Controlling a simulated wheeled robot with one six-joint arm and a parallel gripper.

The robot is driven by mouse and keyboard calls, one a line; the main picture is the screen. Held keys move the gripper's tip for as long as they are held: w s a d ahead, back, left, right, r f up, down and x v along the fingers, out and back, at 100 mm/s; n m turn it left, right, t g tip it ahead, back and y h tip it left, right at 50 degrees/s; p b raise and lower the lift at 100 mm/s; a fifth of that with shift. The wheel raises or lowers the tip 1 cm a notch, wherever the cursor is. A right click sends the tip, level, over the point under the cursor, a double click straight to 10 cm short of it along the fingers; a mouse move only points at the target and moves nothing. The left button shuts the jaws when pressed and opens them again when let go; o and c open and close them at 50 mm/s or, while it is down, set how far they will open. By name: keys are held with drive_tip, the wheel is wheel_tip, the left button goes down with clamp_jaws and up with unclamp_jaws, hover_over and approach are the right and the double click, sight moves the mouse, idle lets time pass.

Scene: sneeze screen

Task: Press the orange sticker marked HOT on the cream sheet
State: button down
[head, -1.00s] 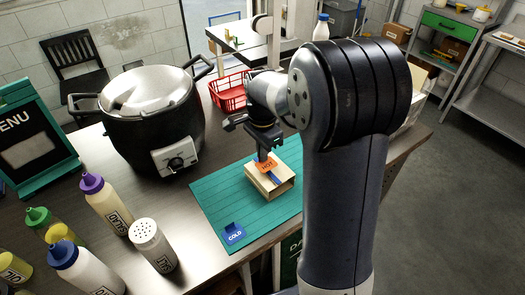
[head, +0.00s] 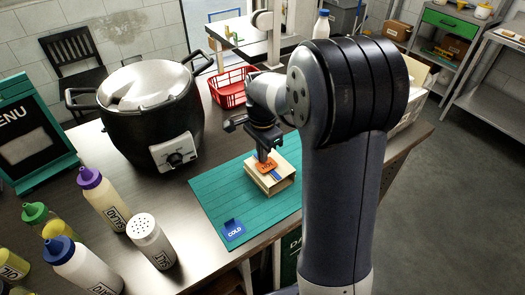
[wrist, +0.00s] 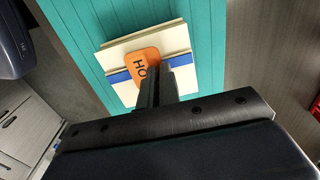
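The orange sticker (head: 268,168) lies flat against the top of the cream sheet (head: 284,176), as far as I can tell. In the wrist view the orange sticker (wrist: 143,64) shows "HO"; my fingers hide the rest. The cream sheet (wrist: 176,38) has a blue stripe across it and tops a pale block on the teal mat. My gripper (head: 263,154) points down over the sheet. In the wrist view my gripper's fingers (wrist: 157,72) are close together at the sticker's edge and appear shut on it; the pinched part is hidden.
The teal mat (head: 210,190) also bears a blue COLD sticker (head: 233,230) with an upright tab. A black pot (head: 150,115) stands behind left. Several bottles and a shaker (head: 150,242) stand at the front left. A red basket (head: 228,90) is behind my gripper.

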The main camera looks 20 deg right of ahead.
drive_tip(key=shift+f, duration=0.3)
drive_tip(key=c, duration=1.6)
unclamp_jaws()
drive_tip(key=shift+o, duration=0.2)
wheel_tip(320, 180, up, 11)
drive_tip(key=shift+b, duration=0.45)
